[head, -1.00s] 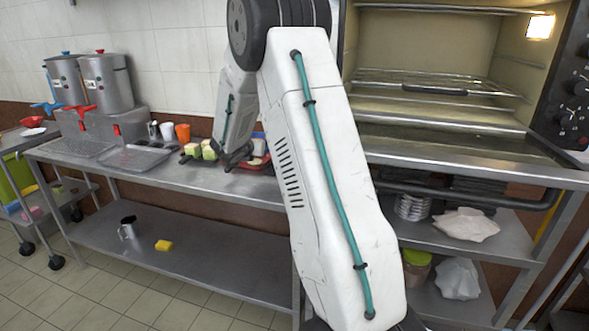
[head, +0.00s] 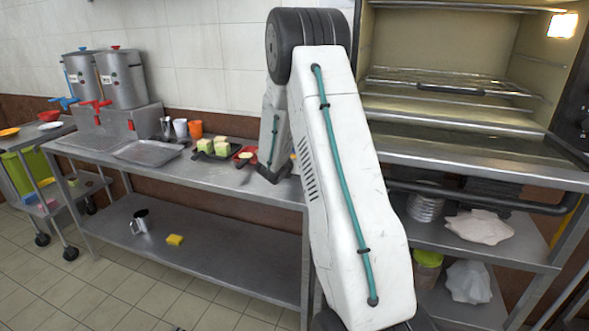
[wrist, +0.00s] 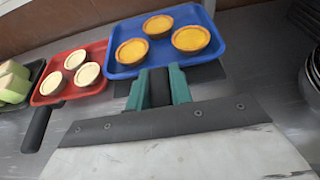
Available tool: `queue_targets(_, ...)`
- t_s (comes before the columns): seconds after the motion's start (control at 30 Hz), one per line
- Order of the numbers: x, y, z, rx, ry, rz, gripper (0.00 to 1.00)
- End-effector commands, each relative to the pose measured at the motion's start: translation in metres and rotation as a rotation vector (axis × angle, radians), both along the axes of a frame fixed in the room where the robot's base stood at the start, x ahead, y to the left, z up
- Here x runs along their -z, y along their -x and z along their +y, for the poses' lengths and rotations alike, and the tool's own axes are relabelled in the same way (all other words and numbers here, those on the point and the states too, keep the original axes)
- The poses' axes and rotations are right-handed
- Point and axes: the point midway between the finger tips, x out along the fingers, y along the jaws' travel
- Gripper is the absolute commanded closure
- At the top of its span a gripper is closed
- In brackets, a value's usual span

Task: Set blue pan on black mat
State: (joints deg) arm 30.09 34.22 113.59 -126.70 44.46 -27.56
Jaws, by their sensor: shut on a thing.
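The blue pan (wrist: 180,40) holds three yellow-orange tarts and fills the upper middle of the wrist view. My gripper (wrist: 158,86) has its green fingers shut on the dark handle at the pan's near side. A flat dark patch, likely the black mat (wrist: 211,73), shows on the steel counter below the pan's near edge, on both sides of my fingers. I cannot tell whether the pan touches it. In the head view my gripper (head: 270,172) is low over the counter, and my arm hides most of the area around the blue pan.
A red pan (wrist: 52,98) with pale tarts and a black handle lies close left of the blue pan. A black pan (head: 201,155) with green-and-cream cakes is beyond it. Dark round stacked items (wrist: 314,75) stand at right. Counter (wrist: 255,60) right of the blue pan is clear.

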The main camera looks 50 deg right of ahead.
Motion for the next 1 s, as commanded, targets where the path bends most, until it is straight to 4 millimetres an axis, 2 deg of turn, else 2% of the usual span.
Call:
queue_targets(0.1, 0.016, 0.0, 0.0, -0.001, 0.001, 0.002, 1.0)
queue_targets(0.47, 0.02, 0.0, 0.0, 0.0, 0.001, 0.0, 1.0)
queue_targets(0.5, 0.02, 0.0, 0.0, 0.0, 0.0, -0.001, 0.7)
queue_targets(0.57, 0.02, 0.0, 0.0, 0.0, 0.0, -0.001, 0.57)
queue_targets(0.9, 0.016, 0.0, 0.0, 0.0, 0.0, 0.0, 0.57)
queue_targets(1.0, 0.012, 0.004, 0.011, -0.001, 0.0, 0.001, 0.57)
